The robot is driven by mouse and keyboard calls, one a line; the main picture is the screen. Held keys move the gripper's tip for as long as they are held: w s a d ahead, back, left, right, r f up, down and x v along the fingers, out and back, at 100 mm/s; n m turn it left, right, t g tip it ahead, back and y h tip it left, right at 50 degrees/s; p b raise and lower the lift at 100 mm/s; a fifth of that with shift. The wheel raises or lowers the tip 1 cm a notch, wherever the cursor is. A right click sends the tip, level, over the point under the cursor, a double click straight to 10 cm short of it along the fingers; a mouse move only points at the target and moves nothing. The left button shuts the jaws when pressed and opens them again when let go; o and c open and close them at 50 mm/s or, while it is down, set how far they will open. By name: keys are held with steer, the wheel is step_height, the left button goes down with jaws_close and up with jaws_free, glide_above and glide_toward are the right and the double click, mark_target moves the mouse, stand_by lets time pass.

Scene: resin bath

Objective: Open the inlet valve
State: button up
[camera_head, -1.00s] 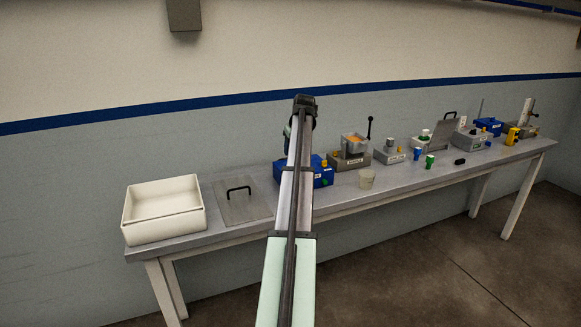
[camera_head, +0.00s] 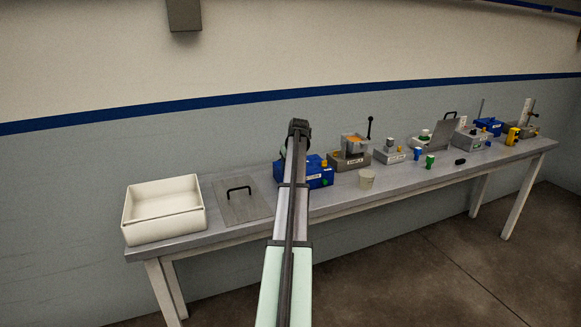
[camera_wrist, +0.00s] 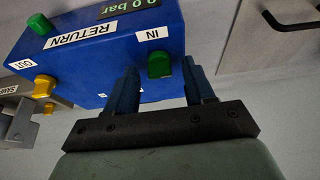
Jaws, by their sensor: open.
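The inlet valve is a green knob (camera_wrist: 159,65) beside the label "IN" on a blue box (camera_wrist: 92,62) marked "RETURN", with a display reading about 0.0 bar. My gripper (camera_wrist: 160,78) is open in the wrist view, with the green knob showing between its two finger tips. Whether the fingers touch the knob cannot be told. Another green knob (camera_wrist: 40,28) and a yellow knob (camera_wrist: 44,86) sit near the "OUT" label. In the head view the blue box (camera_head: 318,178) stands on the bench, partly hidden by my arm.
A grey plate with a black handle (camera_head: 243,203) lies left of the blue box, and a white tub (camera_head: 163,222) stands at the bench's left end. A grey sample block (camera_head: 348,161) is close on the right.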

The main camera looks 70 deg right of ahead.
jaws_close()
stand_by(0.3)
steer(key=shift+m, duration=0.3)
steer(key=m, duration=0.1)
steer(key=m+g+h, duration=0.1)
steer(key=m, duration=0.1)
steer(key=shift+w+a+m, duration=0.1)
steer(key=shift+w+m, duration=0.05)
steer(key=shift+m, duration=0.15)
steer(key=m+g, duration=0.2)
steer(key=m, duration=0.2)
steer(key=shift+w+m, duration=0.1)
steer(key=shift+m, duration=0.2)
steer(key=m+g, duration=0.2)
steer(key=m, duration=0.3)
steer(key=shift+w, duration=0.15)
steer(key=shift+m+g+y, duration=0.5)
steer(key=shift+m+g, duration=0.1)
steer(key=shift+m, duration=1.4)
